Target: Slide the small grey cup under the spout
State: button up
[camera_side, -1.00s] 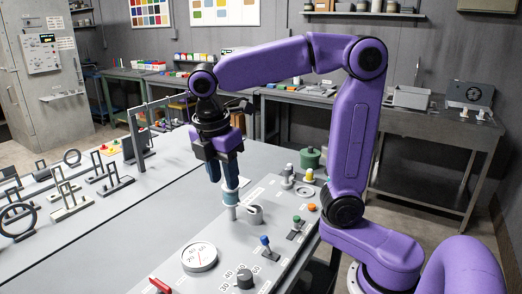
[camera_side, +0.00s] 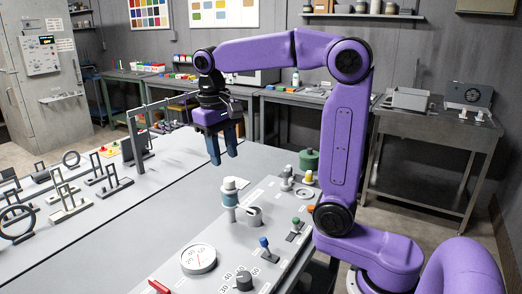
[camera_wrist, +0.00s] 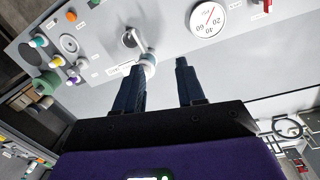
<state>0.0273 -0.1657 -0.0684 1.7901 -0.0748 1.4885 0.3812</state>
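A short grey round piece, which looks like the small grey cup (camera_side: 254,216), stands on the grey panel. It also shows as a round rim in the wrist view (camera_wrist: 131,38). Right beside it is an upright white post with a blue band (camera_side: 230,199). A thin bar reaches from this post over the round piece in the wrist view, and it looks like the spout (camera_wrist: 140,44). I cannot tell whether the cup sits fully under its end. My gripper (camera_side: 222,157) is open and empty, above and behind the post, apart from both.
Black frames and rings (camera_side: 66,201) stand on the left. The grey table between is clear.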

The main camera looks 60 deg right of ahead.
jog(key=d+m, duration=0.2)
jog(key=m, duration=0.4)
jog(key=m+y, duration=0.2)
jog(key=m, duration=2.8)
send_over(259, 212)
jog(key=shift+t, duration=0.4)
jog(key=f, duration=0.5)
jog(key=shift+s+d, duration=0.1)
jog(key=shift+d, duration=0.25)
jog(key=shift+f, duration=0.1)
jog(key=shift+h, duration=0.3)
jog(key=f, duration=1.7)
jog(key=shift+a+f, duration=0.1)
jog(key=shift+a, duration=0.25)
